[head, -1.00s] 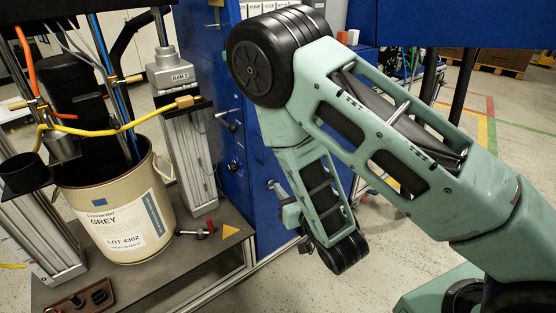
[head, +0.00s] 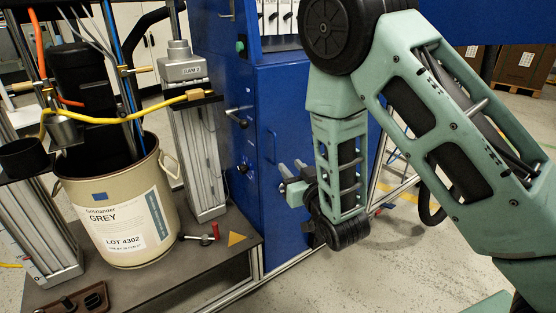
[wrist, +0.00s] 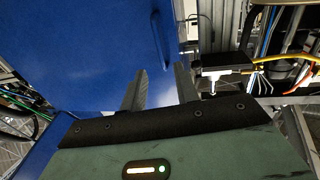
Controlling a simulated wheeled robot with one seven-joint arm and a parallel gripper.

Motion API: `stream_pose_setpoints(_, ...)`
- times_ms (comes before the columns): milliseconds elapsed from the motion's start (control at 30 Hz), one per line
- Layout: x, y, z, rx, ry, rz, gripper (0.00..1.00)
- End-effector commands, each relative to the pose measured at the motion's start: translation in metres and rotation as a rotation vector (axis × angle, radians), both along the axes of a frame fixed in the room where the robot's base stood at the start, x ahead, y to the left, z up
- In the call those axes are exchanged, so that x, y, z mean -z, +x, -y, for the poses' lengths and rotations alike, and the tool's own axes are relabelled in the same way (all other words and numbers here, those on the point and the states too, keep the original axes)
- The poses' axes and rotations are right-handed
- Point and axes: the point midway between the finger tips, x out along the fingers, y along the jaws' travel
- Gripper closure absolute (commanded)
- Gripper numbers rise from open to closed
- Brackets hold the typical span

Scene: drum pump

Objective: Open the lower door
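The blue cabinet (head: 290,105) stands in the middle of the head view, with its lower part beside the pump bench. Dark knobs or handles (head: 241,167) show on its narrow left face. My gripper (head: 284,180) is low in front of the blue surface. In the wrist view, its two grey fingers (wrist: 160,90) are apart, with no object clearly held between them. A blue panel (wrist: 95,50) fills the upper left there, and a raised blue strip, perhaps a handle, lies beyond the fingers near its right edge. I cannot tell whether the fingers touch it, or whether the lower door is ajar.
Left of the cabinet, a beige drum (head: 120,215) and a grey column (head: 200,150) stand on a dark bench (head: 195,265). A red-handled tool (head: 207,239) lies there. Cables (wrist: 285,55) show at the right of the wrist view.

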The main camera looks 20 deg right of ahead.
Motion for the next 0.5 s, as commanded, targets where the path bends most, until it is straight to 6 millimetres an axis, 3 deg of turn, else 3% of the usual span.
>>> stream_pose_setpoints(300,-0.002,0.064,-0.007,0.001,0.0,0.003,0.7)
stream_pose_setpoints(500,-0.001,0.086,-0.01,0.001,0.0,0.0,0.7)
